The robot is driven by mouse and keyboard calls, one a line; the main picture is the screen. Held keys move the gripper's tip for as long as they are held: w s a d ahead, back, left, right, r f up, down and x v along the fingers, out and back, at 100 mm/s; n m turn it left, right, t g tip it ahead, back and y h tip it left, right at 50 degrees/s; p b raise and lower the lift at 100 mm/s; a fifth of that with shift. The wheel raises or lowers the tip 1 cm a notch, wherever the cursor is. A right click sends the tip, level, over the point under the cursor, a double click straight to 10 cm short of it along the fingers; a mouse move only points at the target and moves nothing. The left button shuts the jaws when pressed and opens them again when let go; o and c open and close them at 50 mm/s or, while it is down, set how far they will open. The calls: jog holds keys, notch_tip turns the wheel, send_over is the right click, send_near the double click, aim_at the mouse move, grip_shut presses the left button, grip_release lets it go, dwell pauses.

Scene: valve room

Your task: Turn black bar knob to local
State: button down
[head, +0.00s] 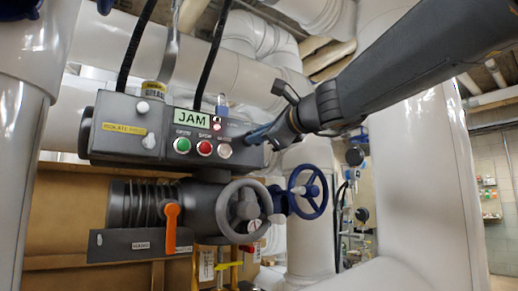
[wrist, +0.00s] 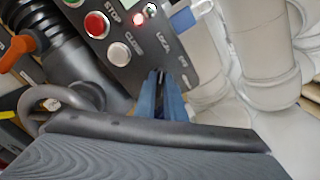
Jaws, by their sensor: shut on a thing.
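The grey control box (head: 125,145) carries the black bar knob at the right end of its front face. My gripper (head: 251,138) reaches in from the right, its blue fingers against that end of the box. In the wrist view my gripper (wrist: 163,80) is shut on the black bar knob (wrist: 160,82), which shows only as a dark sliver between the fingers. A LOCAL label (wrist: 163,43) is printed above the fingers, and a smaller label (wrist: 183,79) lies to their right. The knob's exact pointing direction is hidden.
Green (head: 182,145), red (head: 204,148) and pale (head: 225,151) buttons sit just left of my gripper. A blue padlock-like part (head: 222,104) is above. A grey handwheel (head: 244,208), blue handwheel (head: 308,193) and orange lever (head: 172,225) are below. Large white pipes surround the box.

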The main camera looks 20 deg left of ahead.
jog(key=shift+f+n+b, duration=0.1)
jog(key=shift+n+b, duration=0.7)
jog(key=shift+n, duration=0.2)
jog(key=c, duration=1.8)
grip_release()
jog(key=shift+c, duration=0.2)
jog(key=b+v, duration=0.1)
jog(key=v, duration=0.7)
jog(key=shift+b, duration=0.3)
